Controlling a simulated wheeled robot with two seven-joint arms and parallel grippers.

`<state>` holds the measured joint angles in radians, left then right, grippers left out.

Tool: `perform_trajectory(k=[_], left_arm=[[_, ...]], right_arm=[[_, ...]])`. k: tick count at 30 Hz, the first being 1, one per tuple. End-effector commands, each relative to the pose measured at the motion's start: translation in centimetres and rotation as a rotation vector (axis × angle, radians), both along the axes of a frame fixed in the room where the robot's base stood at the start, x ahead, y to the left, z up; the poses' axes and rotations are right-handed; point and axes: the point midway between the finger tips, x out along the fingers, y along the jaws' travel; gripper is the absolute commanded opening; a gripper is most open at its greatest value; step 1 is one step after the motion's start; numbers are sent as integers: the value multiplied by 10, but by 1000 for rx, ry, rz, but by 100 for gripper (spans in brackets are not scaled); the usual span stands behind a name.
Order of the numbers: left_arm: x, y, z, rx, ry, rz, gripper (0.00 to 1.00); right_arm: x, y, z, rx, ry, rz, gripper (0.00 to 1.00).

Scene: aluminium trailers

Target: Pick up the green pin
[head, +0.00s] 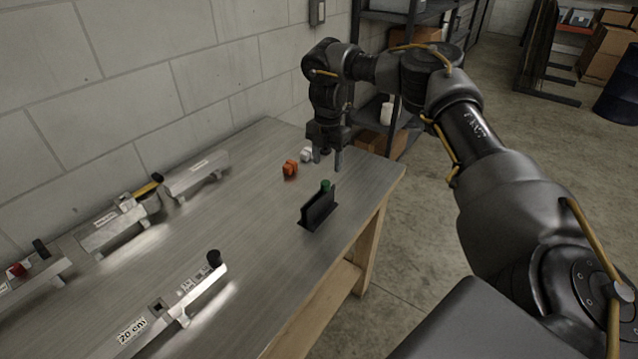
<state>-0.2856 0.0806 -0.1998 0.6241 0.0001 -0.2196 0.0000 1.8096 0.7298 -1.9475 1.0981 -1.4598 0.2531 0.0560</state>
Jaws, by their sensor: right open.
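The green pin (326,185) is small and stands at the far end of a black holder (318,208) on the table. Only its top shows; the holder hides its lower part. My right gripper (327,168) points down just above and behind the green pin, with its two fingers apart and nothing between them. A small gap shows between the fingertips and the pin. My left gripper is not in view.
An orange piece (290,168) and a white piece (306,154) lie left of my right gripper on the table (250,220). Aluminium trailers (195,175) line the wall side, and another trailer (190,300) lies near the front. The table's right edge is close to the holder.

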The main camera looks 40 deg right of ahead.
Motion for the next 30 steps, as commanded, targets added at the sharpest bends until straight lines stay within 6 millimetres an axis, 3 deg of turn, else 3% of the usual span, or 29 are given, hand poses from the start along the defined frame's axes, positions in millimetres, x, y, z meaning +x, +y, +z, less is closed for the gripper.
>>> perform_trajectory(k=[10, 21, 30], left_arm=[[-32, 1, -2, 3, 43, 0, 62], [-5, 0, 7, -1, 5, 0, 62], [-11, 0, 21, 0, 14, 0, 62]], right_arm=[[-1, 1, -46, 1, 2, 1, 53], [-2, 3, -64, 1, 6, 0, 53], [-2, 8, -104, 1, 2, -1, 53]])
